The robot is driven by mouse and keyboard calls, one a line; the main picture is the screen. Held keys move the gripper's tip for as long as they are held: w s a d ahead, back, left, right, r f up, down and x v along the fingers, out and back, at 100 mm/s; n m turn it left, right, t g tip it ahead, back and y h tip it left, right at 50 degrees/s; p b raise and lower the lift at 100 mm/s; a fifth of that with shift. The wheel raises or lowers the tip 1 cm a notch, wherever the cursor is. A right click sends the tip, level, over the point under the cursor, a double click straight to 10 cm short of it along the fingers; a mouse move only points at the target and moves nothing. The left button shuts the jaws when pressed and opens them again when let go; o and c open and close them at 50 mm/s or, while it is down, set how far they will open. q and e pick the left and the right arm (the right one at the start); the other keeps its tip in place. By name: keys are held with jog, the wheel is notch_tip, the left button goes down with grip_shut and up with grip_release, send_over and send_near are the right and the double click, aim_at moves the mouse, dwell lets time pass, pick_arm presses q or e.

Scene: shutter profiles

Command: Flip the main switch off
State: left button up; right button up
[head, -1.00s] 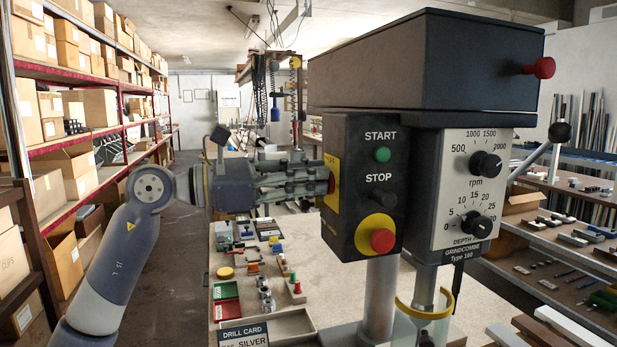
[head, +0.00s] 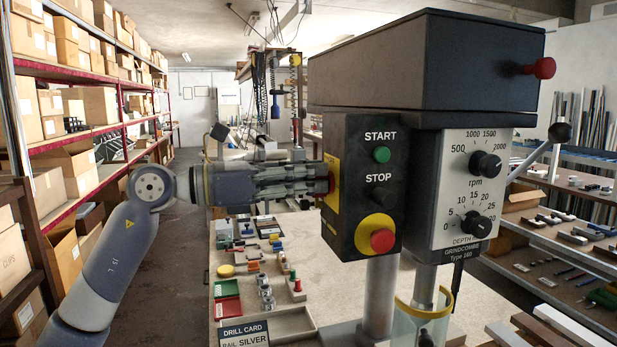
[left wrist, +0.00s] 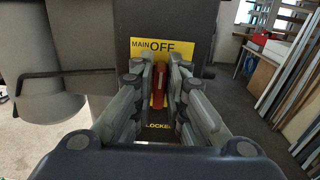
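The main switch has a yellow plate (left wrist: 178,49) marked MAIN and OFF at the top and LOCKED at the bottom. It sits on the side of the drill press's dark control box; in the head view only the plate's edge (head: 332,178) shows. Its red handle (left wrist: 160,86) stands upright on the plate, its upper end towards OFF. My left gripper (left wrist: 160,76) has a finger on each side of the handle and appears shut on it. In the head view the left gripper (head: 325,184) reaches the plate from the left. My right gripper is not in view.
The control box carries a green START button (head: 382,155), a STOP button (head: 378,198) and a red mushroom button (head: 383,240). Small parts and trays lie on the bench (head: 330,290) below. Shelves of boxes (head: 90,110) line the left side.

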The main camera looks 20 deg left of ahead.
pick_arm(q)
jog(key=shift+o, duration=0.7)
jog(key=shift+a, duration=0.15)
jog(key=v, duration=1.2)
